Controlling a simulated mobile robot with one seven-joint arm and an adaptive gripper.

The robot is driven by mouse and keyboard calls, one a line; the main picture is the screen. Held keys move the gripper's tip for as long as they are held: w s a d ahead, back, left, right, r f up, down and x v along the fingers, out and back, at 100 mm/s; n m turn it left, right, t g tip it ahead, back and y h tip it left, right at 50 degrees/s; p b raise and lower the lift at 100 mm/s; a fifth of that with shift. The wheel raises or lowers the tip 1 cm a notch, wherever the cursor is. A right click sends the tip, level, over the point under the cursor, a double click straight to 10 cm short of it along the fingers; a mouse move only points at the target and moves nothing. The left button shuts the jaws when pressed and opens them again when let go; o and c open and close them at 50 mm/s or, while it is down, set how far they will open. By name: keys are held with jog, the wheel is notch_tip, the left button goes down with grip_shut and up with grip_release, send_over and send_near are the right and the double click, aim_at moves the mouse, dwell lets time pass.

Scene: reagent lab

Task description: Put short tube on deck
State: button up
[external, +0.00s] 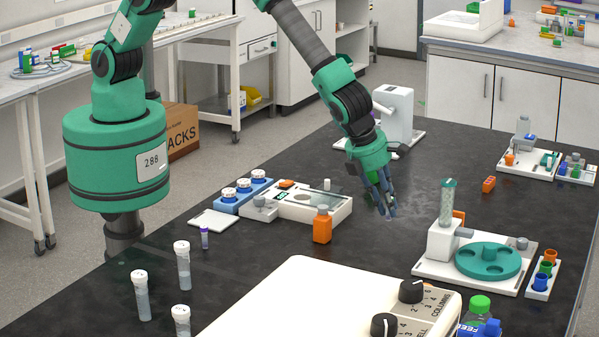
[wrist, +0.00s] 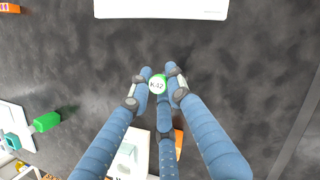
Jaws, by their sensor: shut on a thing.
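My gripper (external: 388,210) points down over the dark bench, right of the orange bottle. In the wrist view its blue fingers (wrist: 159,84) are closed around a small tube with a white, green-rimmed cap (wrist: 157,85) marked K-12. The tube's body is hidden below its cap, and whether it touches the bench cannot be told. Another short tube with a purple cap (external: 204,238) stands upright on the bench at left. A white deck-like unit (external: 335,210) with a grey disc lies left of my gripper.
An orange bottle (external: 322,225) stands close left of my gripper. A white unit with a teal rotor (external: 488,262) is at right. Tall white-capped tubes (external: 183,265) and a large white machine (external: 300,290) fill the front. Bare bench (external: 440,180) lies behind and right of my gripper.

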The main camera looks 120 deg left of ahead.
aim_at(387, 220)
jog(key=shift+f, duration=2.4)
jog(key=shift+f+b, duration=0.4)
jog(key=shift+f, duration=1.45)
jog(key=shift+f, duration=0.15)
jog(key=o, duration=0.7)
jog(key=p+v, duration=0.1)
jog(key=v, duration=1.1)
jog(key=shift+r, duration=0.2)
